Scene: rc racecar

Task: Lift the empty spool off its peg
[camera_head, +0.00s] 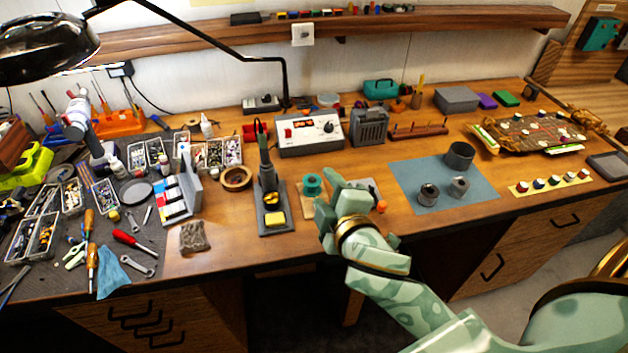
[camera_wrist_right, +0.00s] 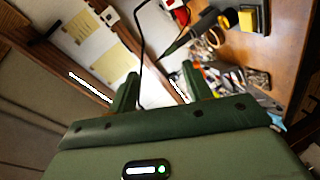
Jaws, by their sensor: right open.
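A teal spool (camera_head: 313,185) stands on a small pale wooden base (camera_head: 308,208) near the middle of the bench. My right gripper (camera_head: 329,195) is just to the right of the spool and partly hides the base. In the right wrist view its two fingers (camera_wrist_right: 160,72) are apart with nothing held between them. The spool cannot be made out in the wrist view, and its peg is hidden. I cannot tell whether the spool touches a finger. My left gripper is not in view.
The soldering iron stand (camera_head: 272,219) with a yellow sponge is left of the spool. The power supply (camera_head: 310,134) stands behind. A blue mat (camera_head: 417,170) with grey cylinders lies to the right. Tools and parts boxes crowd the left. The bench's front edge is close.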

